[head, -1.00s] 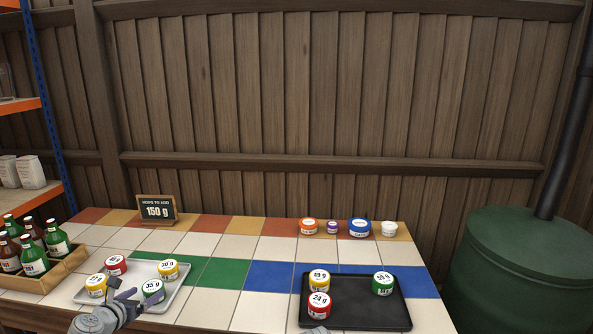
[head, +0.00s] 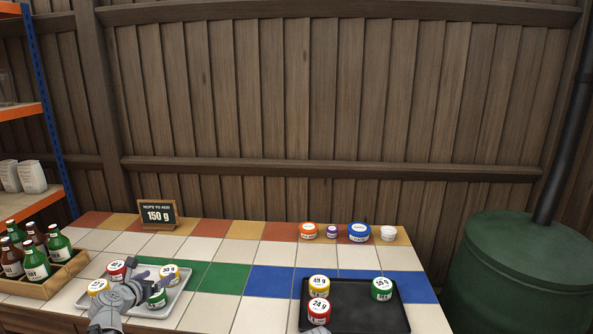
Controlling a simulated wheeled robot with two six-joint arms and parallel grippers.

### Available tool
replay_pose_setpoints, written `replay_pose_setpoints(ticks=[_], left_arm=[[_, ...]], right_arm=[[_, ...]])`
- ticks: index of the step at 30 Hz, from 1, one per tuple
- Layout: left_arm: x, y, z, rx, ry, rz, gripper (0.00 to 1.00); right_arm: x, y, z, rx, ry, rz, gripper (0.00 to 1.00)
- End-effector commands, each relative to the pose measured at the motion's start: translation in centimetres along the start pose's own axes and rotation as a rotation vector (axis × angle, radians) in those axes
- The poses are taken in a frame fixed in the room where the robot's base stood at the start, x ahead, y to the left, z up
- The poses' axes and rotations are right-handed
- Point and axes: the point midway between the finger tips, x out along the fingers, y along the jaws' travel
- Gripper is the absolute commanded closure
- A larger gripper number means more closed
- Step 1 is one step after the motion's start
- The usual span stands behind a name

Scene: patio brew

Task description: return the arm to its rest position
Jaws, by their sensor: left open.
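My left gripper (head: 146,284) is open over the light tray (head: 176,304) at the lower left, among the jars. A green-labelled jar (head: 156,298) stands close to its fingers; I cannot tell whether they touch. A red jar (head: 116,270), a yellow jar (head: 169,272) and another yellow jar (head: 97,287) are also on this tray, the last partly near my wrist.
The dark tray (head: 362,312) holds a yellow jar (head: 319,284), a red jar (head: 319,311) and a green jar (head: 382,289). A bottle crate (head: 62,277) stands at left. A sign (head: 158,214) reads 150 g. Several tubs, including an orange one (head: 308,230), line the back edge.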

Motion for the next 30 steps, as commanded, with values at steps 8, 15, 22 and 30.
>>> replay_pose_setpoints(ticks=[8,15,22,30], left_arm=[[-1.6,0.0,4.0,0.0,0.0,0.0,0.11],[-2.6,0.4,6.6,-0.016,0.012,0.034,0.11],[-3.4,1.2,9.1,-0.046,0.024,0.098,0.11],[-4.4,2.1,12.3,-0.074,0.023,0.17,0.11]], right_arm=[[-4.3,0.4,0.2,0.0,0.0,0.0,0.1],[-7.3,0.7,0.4,0.0,0.0,0.0,0.1],[-10.2,1.0,0.6,0.0,0.0,0.0,0.1],[-13.5,1.3,0.8,0.001,0.0,0.0,0.1]])
